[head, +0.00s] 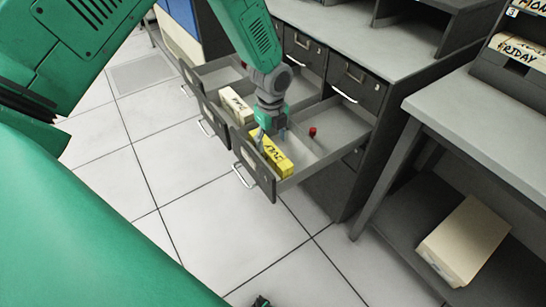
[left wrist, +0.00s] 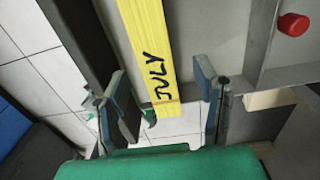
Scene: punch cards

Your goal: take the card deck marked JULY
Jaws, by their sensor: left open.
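The yellow card deck marked JULY (head: 280,162) lies in an open grey drawer (head: 262,178), near its front. In the left wrist view the yellow deck (left wrist: 150,50) runs down from the top edge, its black lettering near the lower end. My left gripper (head: 270,137) reaches down into the drawer from above and hides part of the deck. In the left wrist view its two fingers (left wrist: 165,95) are open, one on each side of the deck, with gaps visible. My right gripper does not show clearly in either view.
A cream deck (head: 236,106) lies in the neighbouring drawer area. A small red object (head: 313,132) is in the drawer to the right, also in the wrist view (left wrist: 293,24). A grey desk (head: 490,130) stands right, with a cream box (head: 465,243) on its lower shelf.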

